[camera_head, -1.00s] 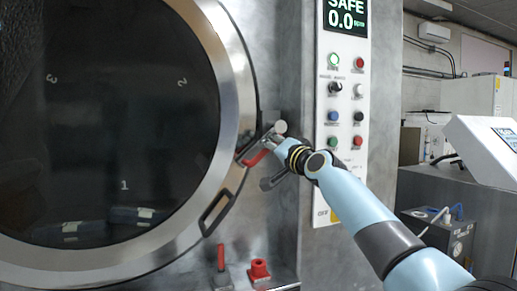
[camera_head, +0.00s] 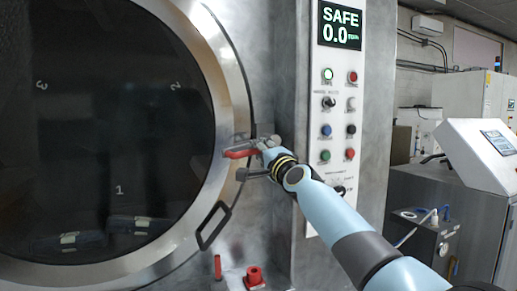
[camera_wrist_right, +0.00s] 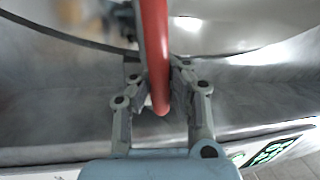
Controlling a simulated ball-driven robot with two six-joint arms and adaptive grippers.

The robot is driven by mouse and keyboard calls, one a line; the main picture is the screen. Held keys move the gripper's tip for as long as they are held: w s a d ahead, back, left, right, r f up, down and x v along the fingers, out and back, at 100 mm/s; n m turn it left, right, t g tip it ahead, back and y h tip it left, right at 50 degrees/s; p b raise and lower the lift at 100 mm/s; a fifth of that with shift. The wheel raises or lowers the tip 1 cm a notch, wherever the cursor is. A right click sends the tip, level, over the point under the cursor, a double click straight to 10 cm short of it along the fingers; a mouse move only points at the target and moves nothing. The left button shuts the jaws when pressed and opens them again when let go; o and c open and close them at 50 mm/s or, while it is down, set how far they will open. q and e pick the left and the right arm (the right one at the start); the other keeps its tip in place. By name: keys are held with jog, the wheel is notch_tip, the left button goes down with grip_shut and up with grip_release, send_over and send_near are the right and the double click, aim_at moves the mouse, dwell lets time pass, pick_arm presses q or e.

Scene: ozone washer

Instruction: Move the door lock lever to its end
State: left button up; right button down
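The red door lock lever (camera_head: 238,154) is at the right rim of the round door, in the head view. It lies nearly level, its free end pointing left. My right gripper (camera_head: 262,146) is at the lever, coming from the lower right. In the right wrist view the red lever (camera_wrist_right: 155,50) runs between the two fingers of the right gripper (camera_wrist_right: 158,88), which are close on both sides of it. The fingers hide part of the lever's root and pivot in the head view. My left gripper is not in view.
The large round door (camera_head: 215,100) has a dark window and a loop handle (camera_head: 213,226) below the lever. A control panel (camera_head: 338,120) with buttons and a SAFE display stands right of the lever. Red fittings (camera_head: 254,276) are below. A grey console (camera_head: 440,205) is at the right.

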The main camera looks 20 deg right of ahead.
jog(key=shift+f, duration=0.5)
jog(key=c, duration=1.8)
grip_release()
jog(key=shift+s, duration=0.1)
jog(key=shift+c, duration=0.2)
jog(key=o, duration=0.5)
jog(key=shift+s+d+r, duration=0.1)
jog(key=shift+s+r, duration=0.2)
jog(key=shift+r, duration=0.05)
jog(key=shift+o, duration=0.5)
jog(key=shift+w, duration=0.2)
jog(key=v, duration=1.2)
